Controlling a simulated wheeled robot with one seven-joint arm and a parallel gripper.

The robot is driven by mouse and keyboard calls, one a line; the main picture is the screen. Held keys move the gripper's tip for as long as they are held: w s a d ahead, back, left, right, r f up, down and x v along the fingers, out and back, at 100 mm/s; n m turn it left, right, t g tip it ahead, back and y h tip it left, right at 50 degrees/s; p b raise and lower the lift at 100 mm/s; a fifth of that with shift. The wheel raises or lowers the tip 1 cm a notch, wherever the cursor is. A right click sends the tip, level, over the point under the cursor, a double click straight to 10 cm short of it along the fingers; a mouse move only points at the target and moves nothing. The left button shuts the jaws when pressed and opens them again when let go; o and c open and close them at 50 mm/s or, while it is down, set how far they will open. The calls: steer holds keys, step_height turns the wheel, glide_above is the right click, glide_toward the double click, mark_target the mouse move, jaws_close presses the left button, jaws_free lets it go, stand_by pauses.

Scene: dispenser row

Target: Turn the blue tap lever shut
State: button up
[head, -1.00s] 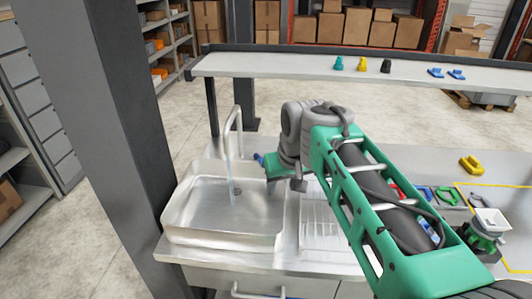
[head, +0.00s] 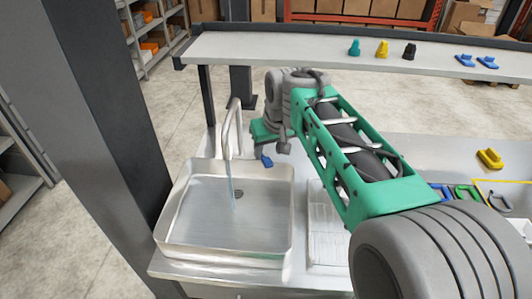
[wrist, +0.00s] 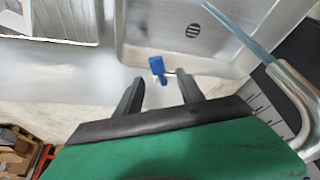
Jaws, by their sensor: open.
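The blue tap lever (head: 266,161) is a small blue piece by the sink's back right corner, right of the tap (head: 233,125). In the wrist view the blue lever (wrist: 158,68) shows just ahead of and between my fingertips, with a short grey stem beside it. A bluish stream of water (head: 231,182) falls from the spout into the sink. My gripper (wrist: 159,84) is open and empty, its two dark fingers on either side of the lever's line. Contact with the lever cannot be told. In the head view its fingertips are hard to make out.
The steel sink (head: 170,222) has a ribbed drainboard (head: 326,225) on its right. A raised shelf (head: 300,47) runs behind, carrying small coloured pieces. A dark post (head: 105,120) stands at left. A yellow piece (head: 490,158) lies on the counter at right.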

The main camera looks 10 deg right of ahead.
mark_target(267, 160)
steer(key=x, duration=0.4)
steer(key=shift+w+d+f, duration=0.15)
steer(key=shift+d+f, duration=0.05)
steer(key=shift+f, duration=0.15)
steer(key=shift+c, duration=0.4)
jaws_close()
stand_by(0.6)
